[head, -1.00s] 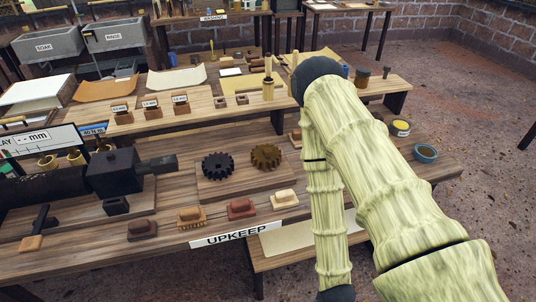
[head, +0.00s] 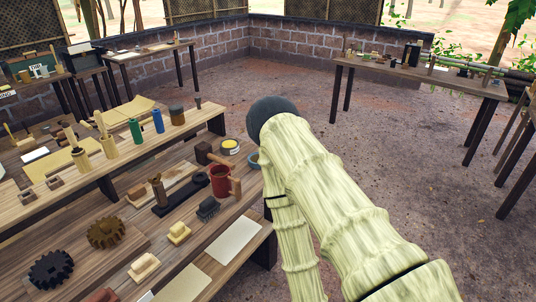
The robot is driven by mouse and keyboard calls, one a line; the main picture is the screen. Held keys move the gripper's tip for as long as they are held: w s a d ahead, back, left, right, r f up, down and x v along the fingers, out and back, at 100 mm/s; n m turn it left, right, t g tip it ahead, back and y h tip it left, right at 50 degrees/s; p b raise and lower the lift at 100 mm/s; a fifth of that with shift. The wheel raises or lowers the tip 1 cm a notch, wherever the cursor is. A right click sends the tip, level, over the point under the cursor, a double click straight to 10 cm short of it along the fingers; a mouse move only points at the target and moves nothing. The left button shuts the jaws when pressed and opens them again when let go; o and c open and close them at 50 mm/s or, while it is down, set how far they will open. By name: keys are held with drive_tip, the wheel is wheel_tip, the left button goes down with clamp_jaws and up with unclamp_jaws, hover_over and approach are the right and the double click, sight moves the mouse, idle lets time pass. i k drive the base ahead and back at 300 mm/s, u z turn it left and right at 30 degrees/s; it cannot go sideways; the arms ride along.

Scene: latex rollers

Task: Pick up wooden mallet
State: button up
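What looks like the wooden mallet, a dark brown block (head: 203,153) with a lighter handle running to the right, lies on the wooden workbench (head: 205,262) near its far right end. It is small, and I cannot be sure of its shape. A red mug-like pot (head: 219,181) stands just in front of it and a yellow-topped tin (head: 230,147) stands beside it to the right. My pale green arm fills the lower middle right, to the right of the bench. My gripper is not in view.
Gears (head: 106,232), a dark brush (head: 208,209) and pale blocks (head: 179,232) lie on the bench. A raised shelf behind holds a green bottle (head: 135,130) and a blue bottle (head: 158,121). Open floor (head: 400,190) lies to the right, before another table (head: 420,75).

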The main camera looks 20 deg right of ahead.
sight(204, 155)
drive_tip(key=z, duration=0.3)
drive_tip(key=k, duration=0.45)
drive_tip(key=z, duration=0.75)
drive_tip(key=i, duration=1.15)
drive_tip(key=u, duration=0.65)
